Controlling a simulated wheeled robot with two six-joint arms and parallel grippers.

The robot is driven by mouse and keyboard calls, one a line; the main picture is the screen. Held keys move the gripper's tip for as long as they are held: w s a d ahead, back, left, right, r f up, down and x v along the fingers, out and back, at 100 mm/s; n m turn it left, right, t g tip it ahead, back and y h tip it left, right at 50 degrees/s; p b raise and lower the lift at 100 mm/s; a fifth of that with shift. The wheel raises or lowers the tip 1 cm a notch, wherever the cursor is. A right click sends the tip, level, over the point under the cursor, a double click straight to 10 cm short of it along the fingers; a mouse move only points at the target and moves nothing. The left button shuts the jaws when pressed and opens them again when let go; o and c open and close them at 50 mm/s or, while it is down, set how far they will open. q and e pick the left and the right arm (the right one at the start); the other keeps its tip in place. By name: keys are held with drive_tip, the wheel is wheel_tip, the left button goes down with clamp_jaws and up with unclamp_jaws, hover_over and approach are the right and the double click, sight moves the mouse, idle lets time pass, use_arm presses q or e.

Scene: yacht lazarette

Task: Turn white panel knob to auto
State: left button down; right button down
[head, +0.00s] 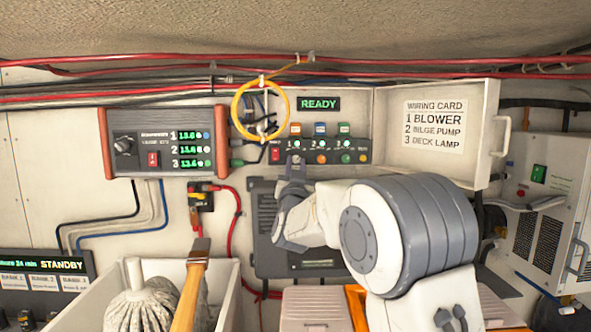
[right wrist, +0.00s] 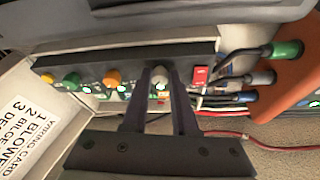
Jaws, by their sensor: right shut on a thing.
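The white panel knob (right wrist: 160,73) sits on the dark switch panel (head: 362,143), between a red switch and an orange knob. My right gripper (right wrist: 156,84) is shut on the white knob, with one finger on each side of it. In the head view the right gripper (head: 295,168) reaches up to the panel's left part from below, and its fingers partly cover the knob. I cannot read the knob's pointer or any auto mark. A green READY display (head: 319,104) is lit above the panel. My left gripper is not in view.
Orange (right wrist: 112,77), green (right wrist: 72,79) and yellow (right wrist: 48,78) knobs are beside it. A yellow ring (head: 236,110) hangs left of the panel. An open cover with a wiring card (head: 435,124) stands right. A bin holding a mop (head: 145,305) is lower left.

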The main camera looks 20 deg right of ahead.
drive_tip(key=n+y+b, duration=0.1)
drive_tip(key=n+b, duration=0.1)
drive_tip(key=n+y+b, duration=0.1)
drive_tip(key=n+b, duration=0.1)
drive_tip(key=n+t+y+b, duration=0.1)
drive_tip(key=n+b, duration=0.1)
drive_tip(key=shift+s+d+f+n+y, duration=0.1)
drive_tip(key=shift+d+f+n+y, duration=0.2)
drive_tip(key=shift+n+y, duration=0.1)
drive_tip(key=shift+r+n+y+b, duration=0.15)
drive_tip(key=shift+n+y+b, duration=0.5)
drive_tip(key=shift+n, duration=0.6)
drive_tip(key=shift+r+n+y+b, duration=0.15)
drive_tip(key=shift+n+y+b, duration=0.5)
drive_tip(key=shift+n, duration=0.6)
drive_tip(key=c, duration=0.7)
unclamp_jaws()
drive_tip(key=b+v, duration=0.6)
drive_tip(key=v, duration=0.4)
drive_tip(key=shift+s, duration=0.25)
